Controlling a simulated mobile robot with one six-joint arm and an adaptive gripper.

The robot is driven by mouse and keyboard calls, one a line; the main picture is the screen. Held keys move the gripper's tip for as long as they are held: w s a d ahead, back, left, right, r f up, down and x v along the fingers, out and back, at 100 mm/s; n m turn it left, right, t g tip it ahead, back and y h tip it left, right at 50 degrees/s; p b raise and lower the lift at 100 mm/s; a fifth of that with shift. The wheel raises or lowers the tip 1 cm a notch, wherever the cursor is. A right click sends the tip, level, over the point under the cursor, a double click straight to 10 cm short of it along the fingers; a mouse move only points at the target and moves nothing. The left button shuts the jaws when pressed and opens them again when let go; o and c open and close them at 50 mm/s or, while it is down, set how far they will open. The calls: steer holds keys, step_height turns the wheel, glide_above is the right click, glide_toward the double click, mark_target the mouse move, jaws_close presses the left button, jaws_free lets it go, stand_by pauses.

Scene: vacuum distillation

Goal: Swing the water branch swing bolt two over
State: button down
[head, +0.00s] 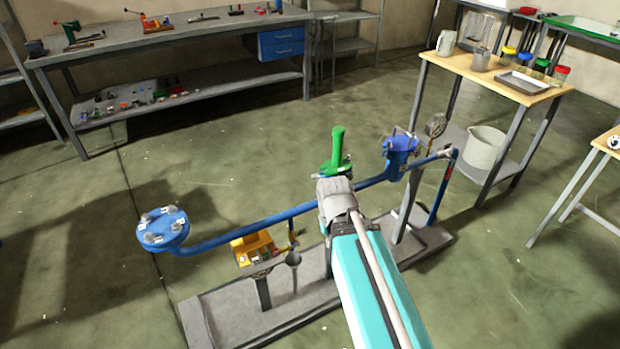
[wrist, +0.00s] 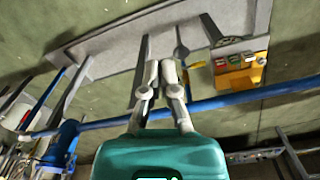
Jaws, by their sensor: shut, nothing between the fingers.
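The blue pipe run (head: 270,219) crosses the middle of the head view. A blue flanged housing (head: 400,152) with small metal parts at its top sits towards its right end; it also shows at the lower left of the wrist view (wrist: 62,143). I cannot make out single swing bolts on it. My gripper (wrist: 161,66) is shut and empty, its fingertips close together over the blue pipe, apart from the housing. In the head view my wrist hides the fingers. A green handled part (head: 337,150) stands just beyond my wrist.
A round blue flange (head: 162,228) with several bolts ends the pipe at the left. A yellow box (head: 253,247) stands below the pipe on the grey base (head: 240,312). A gauge (head: 435,125) rises beside the housing. A wooden-topped table (head: 455,64) stands behind right. Floor at left is clear.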

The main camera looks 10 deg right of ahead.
steer(key=w+f+n+t+h+b, duration=0.2)
steer(key=w+f+n+h+b, duration=0.3)
steer(key=w+n+h+b, duration=0.55)
steer(key=w+a+r+n+t+h+b, duration=0.3)
steer(key=w+a+n+t+b, duration=0.3)
steer(key=n, duration=1.1)
steer(key=w+a+t, duration=0.1)
steer(key=w+a, duration=0.2)
steer(key=a, duration=0.1)
steer(key=shift+w+a+r+b, duration=0.2)
steer(key=shift+a+r+b, duration=0.1)
steer(key=shift+r+b, duration=0.1)
steer(key=shift+d+f, duration=0.1)
steer(key=shift+d, duration=0.05)
